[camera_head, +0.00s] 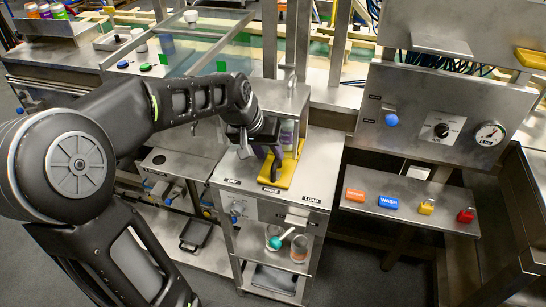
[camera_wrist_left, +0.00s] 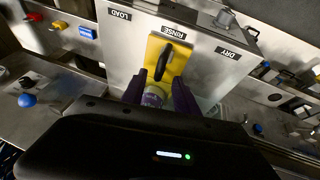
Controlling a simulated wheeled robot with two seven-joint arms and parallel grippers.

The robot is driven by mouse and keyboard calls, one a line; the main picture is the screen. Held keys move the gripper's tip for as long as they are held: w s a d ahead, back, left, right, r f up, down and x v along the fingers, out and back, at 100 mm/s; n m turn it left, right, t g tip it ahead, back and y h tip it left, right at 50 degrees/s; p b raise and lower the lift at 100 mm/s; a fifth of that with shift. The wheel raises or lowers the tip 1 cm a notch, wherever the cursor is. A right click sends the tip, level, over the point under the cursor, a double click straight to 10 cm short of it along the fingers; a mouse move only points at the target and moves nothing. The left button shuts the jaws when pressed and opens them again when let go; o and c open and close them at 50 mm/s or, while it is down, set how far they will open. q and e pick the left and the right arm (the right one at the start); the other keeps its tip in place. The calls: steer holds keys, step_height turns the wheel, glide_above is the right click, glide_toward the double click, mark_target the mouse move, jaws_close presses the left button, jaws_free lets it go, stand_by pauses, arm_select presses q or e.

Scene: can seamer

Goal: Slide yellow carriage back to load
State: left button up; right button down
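The yellow carriage (camera_head: 288,174) with its black handle (camera_head: 275,170) sits on the steel top of the station, in line with the RINSE label. In the left wrist view the yellow carriage (camera_wrist_left: 182,59) and black handle (camera_wrist_left: 163,62) lie just ahead of my fingers. My left gripper (camera_wrist_left: 162,82) is open, with its dark fingers apart on either side of the view to the handle. I cannot tell whether they touch it. My right gripper is not in view.
The LOAD label (camera_head: 312,200) lies right of RINSE, with bare steel top beside it; DRY (camera_head: 232,181) lies left. A shelf at the right holds several coloured blocks, including the blue WASH block (camera_head: 388,202). A steel housing (camera_head: 300,105) rises behind the carriage.

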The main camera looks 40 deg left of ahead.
mark_target(275, 161)
arm_select(q)
steer(key=x, duration=0.4)
jaws_close()
stand_by(0.4)
stand_by(1.0)
